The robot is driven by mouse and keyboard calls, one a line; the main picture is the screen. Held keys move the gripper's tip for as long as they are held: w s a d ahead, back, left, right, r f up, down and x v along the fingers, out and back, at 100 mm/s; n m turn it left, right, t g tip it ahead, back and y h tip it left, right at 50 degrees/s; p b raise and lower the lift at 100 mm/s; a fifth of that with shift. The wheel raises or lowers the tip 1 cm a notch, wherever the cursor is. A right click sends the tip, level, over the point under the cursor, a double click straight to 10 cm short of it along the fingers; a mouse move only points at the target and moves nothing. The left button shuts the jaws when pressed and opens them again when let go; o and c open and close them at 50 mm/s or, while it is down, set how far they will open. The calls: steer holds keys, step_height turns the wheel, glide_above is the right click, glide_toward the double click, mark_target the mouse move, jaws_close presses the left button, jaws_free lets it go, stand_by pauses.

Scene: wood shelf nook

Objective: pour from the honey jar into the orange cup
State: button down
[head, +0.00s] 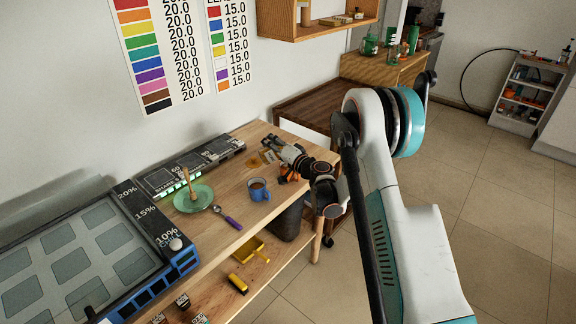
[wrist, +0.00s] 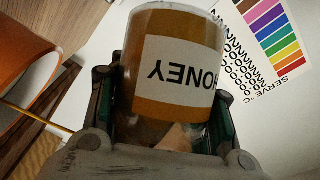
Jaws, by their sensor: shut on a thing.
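My gripper (wrist: 165,135) is shut on the honey jar (wrist: 180,55), a clear jar with amber contents and a white label. The label's text reads upside down in the wrist view. How far the jar tilts is hard to tell. The orange cup (wrist: 22,45) shows at the left edge of the wrist view, beside the jar and apart from it in the picture. In the head view my gripper (head: 272,148) is over the right end of the wooden table. The orange cup (head: 287,176) there is mostly hidden behind my gripper, and the jar is hard to make out.
The wooden table (head: 228,232) also bears a blue mug (head: 259,191) with brown contents, a green plate (head: 193,206), a purple-handled spoon (head: 229,218) and a dark sign panel (head: 190,165) along the wall. A lower shelf holds a yellow dustpan (head: 252,251).

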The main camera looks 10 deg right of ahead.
steer(key=n, duration=0.1)
steer(key=f+n+g+h, duration=0.1)
steer(key=n, duration=0.1)
steer(key=shift+a+f+g, duration=0.15)
steer(key=shift+a+g, duration=0.1)
steer(key=shift+g, duration=0.05)
steer(key=shift+h, duration=0.3)
steer(key=a+f+n+g+h+b, duration=0.1)
steer(key=a+f+n, duration=0.1)
steer(key=a+f+n+g+h, duration=0.1)
steer(key=a+f+n+h, duration=0.1)
steer(key=shift+w+a+f+n+b, duration=0.1)
steer(key=shift+f+n+b, duration=0.1)
steer(key=shift+n+b, duration=0.15)
steer(key=shift+a+f+n+h+b, duration=0.4)
steer(key=shift+a+f+n+h, duration=0.05)
steer(key=shift+a+n+h, duration=0.1)
